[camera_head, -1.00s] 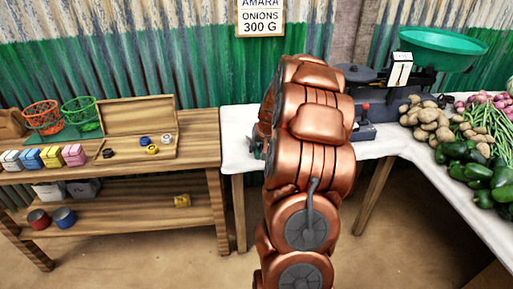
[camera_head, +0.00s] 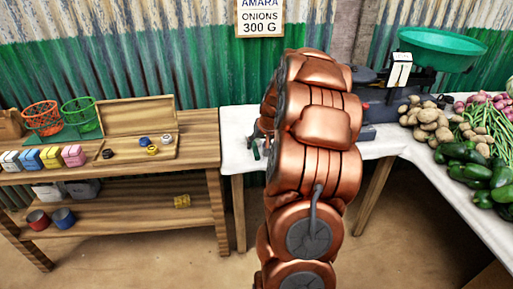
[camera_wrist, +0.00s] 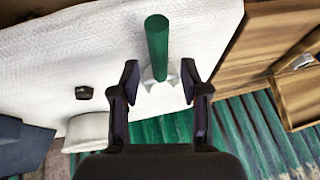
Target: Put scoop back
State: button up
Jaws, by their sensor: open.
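The scoop's green handle (camera_wrist: 157,45) shows in the wrist view, above the white cloth. A pale part (camera_wrist: 160,74) at its lower end lies between my fingertips. My gripper (camera_wrist: 159,82) is open, with one finger on each side of that part and a gap on both sides. In the head view a small green piece (camera_head: 256,151), probably the handle, shows at the left end of the white table. My own arm hides most of the gripper there.
The wooden bench (camera_head: 205,150) stands left, with an open wooden box (camera_head: 140,113) and two baskets. The scale's green pan (camera_head: 440,47) and heaped vegetables are right. In the wrist view a small dark object (camera_wrist: 84,93) and a white round object (camera_wrist: 88,129) lie left.

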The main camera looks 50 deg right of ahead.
jog(key=d+v, duration=0.1)
jog(key=v, duration=0.8)
jog(key=s+a+n+g+y, duration=0.1)
jog(key=s+a+n+g, duration=0.15)
jog(key=a, duration=1.05)
jog(key=s+a+n+g+y, duration=0.1)
jog(key=s+a+n, duration=0.15)
jog(key=a, duration=1.05)
jog(key=s+a+f+n+g, duration=0.1)
jog(key=s+a+g, duration=0.1)
jog(key=s+a, duration=0.4)
jog(key=s+a+f+n+g, duration=0.2)
jog(key=s+a, duration=0.5)
jog(key=s, duration=1)
jog(key=shift+s+f+g+h, duration=0.2)
jog(key=shift+s+g+h, duration=0.1)
jog(key=shift+g+h, duration=0.1)
notch_tip(320, 180, up, 17)
jog(key=w+t+p, duration=0.1)
jog(key=p, duration=1.4)
jog(key=shift+f, duration=0.2)
jog(key=shift+w+a, duration=0.1)
